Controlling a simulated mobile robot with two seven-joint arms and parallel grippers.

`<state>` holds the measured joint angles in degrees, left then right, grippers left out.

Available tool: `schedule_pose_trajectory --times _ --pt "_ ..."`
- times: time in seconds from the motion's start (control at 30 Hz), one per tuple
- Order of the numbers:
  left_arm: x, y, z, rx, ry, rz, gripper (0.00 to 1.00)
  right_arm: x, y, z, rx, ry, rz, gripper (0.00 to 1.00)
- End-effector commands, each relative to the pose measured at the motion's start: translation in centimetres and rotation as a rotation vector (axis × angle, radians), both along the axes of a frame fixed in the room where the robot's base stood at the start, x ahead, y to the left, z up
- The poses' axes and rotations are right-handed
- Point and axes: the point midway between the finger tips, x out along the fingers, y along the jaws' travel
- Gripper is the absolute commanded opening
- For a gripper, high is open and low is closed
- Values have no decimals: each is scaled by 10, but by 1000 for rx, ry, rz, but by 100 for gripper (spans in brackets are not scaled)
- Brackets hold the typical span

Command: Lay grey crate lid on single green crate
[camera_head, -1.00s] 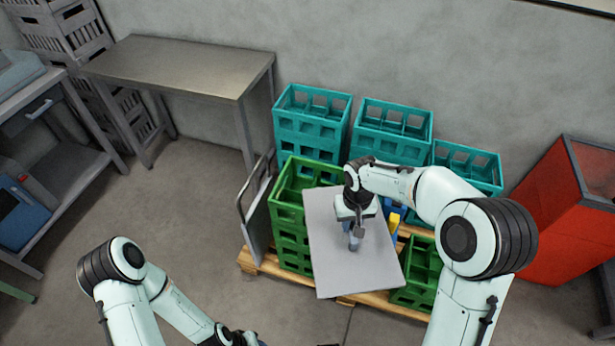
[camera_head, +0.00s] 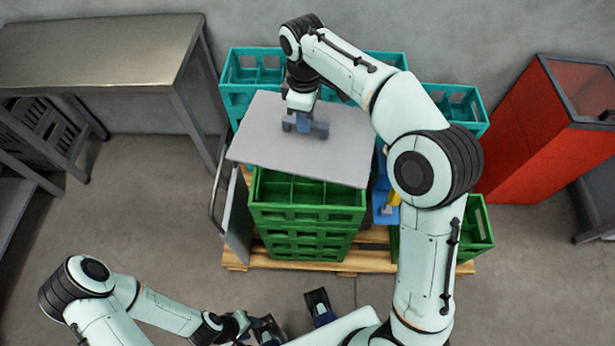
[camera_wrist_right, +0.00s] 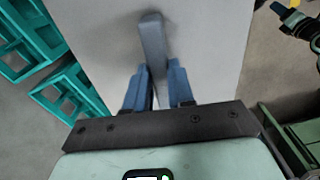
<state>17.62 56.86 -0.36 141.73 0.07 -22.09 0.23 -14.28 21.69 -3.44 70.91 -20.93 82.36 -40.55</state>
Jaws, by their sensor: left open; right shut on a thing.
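The grey crate lid (camera_head: 257,140) is a flat plate held up over the back of the tall green crate stack (camera_head: 305,215), slightly tilted in the picture. My right gripper (camera_head: 305,126) is shut on the handle on its top. In the right wrist view the blue fingers of this gripper (camera_wrist_right: 158,85) pinch the grey bar handle (camera_wrist_right: 151,35). The single green crate (camera_head: 478,228) stands low at the right, partly hidden by my right arm. The lid is not over it. My left gripper (camera_head: 294,315) is open and empty at the bottom, in front of the pallet.
Teal crates (camera_head: 455,103) stand behind, against the wall. A wooden pallet (camera_head: 290,262) carries the crates. Blue and yellow things (camera_head: 386,205) sit between the green crates. A red bin (camera_head: 545,130) stands right, a metal table (camera_head: 95,55) left. A cart handle (camera_head: 215,200) rises beside the stack.

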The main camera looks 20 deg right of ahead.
Motion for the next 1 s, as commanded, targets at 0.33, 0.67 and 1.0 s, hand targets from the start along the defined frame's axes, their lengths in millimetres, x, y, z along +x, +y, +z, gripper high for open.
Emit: schedule_pose_trajectory --times 0.33,0.67,1.0 --pt "-7 0 -22 0 8 -1 43 -5 -6 13 13 -1 216 0" --pt "-13 0 -44 0 15 0 43 -6 -6 -74 13 2 215 0" --pt "-11 0 -51 2 2 2 43 -5 -6 -129 13 -1 214 0"
